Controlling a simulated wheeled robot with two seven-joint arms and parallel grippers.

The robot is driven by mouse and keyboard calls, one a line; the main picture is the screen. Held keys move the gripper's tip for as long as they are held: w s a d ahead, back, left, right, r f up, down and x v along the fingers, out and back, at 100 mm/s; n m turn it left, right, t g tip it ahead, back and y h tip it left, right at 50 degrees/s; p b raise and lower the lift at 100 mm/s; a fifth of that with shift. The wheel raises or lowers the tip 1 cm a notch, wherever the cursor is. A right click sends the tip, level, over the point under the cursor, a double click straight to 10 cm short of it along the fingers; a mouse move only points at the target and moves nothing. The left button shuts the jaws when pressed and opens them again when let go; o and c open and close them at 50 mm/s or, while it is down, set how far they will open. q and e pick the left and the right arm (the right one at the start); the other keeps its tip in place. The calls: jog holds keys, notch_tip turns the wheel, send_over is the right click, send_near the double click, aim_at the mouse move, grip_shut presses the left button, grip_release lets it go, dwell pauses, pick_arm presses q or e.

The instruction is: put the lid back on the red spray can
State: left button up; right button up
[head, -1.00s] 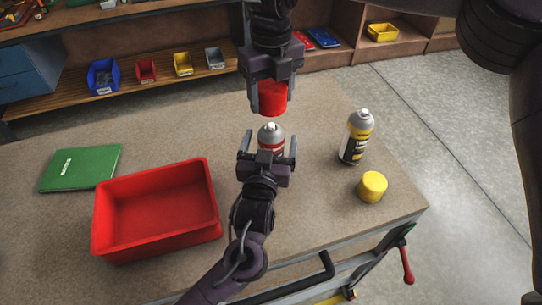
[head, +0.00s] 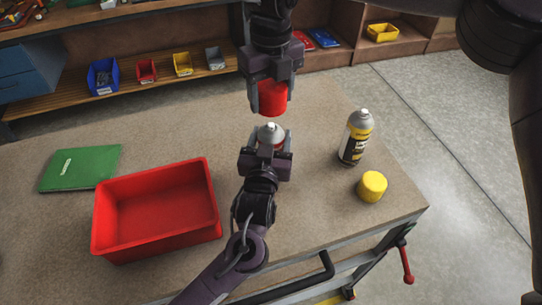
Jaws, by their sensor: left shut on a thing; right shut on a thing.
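The red spray can (head: 271,134) stands on the bench, its silver top and nozzle showing and most of its body hidden behind my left gripper. My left gripper (head: 268,150) is shut on the can's body. The red lid (head: 273,98) is held above the can in my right gripper (head: 270,100), which comes down from the top and is shut on it. A gap shows between the lid and the can's nozzle.
A yellow-labelled spray can (head: 356,138) and a yellow lid (head: 372,187) stand to the right. A red tray (head: 157,249) and a green book (head: 80,168) are on the left. Small bins, such as a blue one (head: 103,77), sit on the back shelf. The bench's right edge drops to the floor.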

aim_at(271, 124)
jog(key=shift+f, duration=2.5)
jog(key=shift+f, duration=0.15)
jog(key=shift+f, duration=0.75)
jog(key=shift+f, duration=0.6)
jog(key=o, duration=1)
notch_tip(271, 124, up, 12)
